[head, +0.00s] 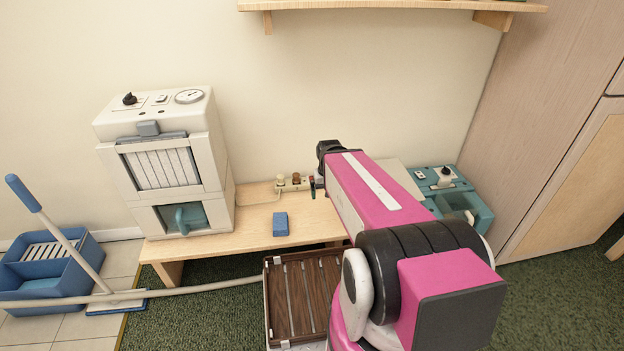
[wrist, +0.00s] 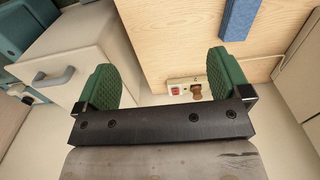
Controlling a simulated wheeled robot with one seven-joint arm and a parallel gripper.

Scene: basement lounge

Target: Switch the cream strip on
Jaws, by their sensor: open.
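The cream strip (head: 291,186) lies at the back of the low wooden bench, by the wall, with a pale plug and a brown plug (head: 296,177) standing in it. In the wrist view the strip (wrist: 186,82) shows beyond the jaws, with a red switch (wrist: 175,91) at its left end and the brown plug (wrist: 196,91) beside it. Whether the switch is on cannot be told. My gripper (wrist: 160,75) is open and empty, its green fingers apart in front of the strip's switch end. In the head view my arm hides most of my gripper (head: 314,187).
A blue block (head: 280,223) lies on the bench (head: 255,238) in front of the strip. A white appliance (head: 165,165) stands at left, a teal machine (head: 452,192) at right. A pale drawer box (wrist: 70,65) is close to the left finger. A shelf (head: 390,5) hangs above.

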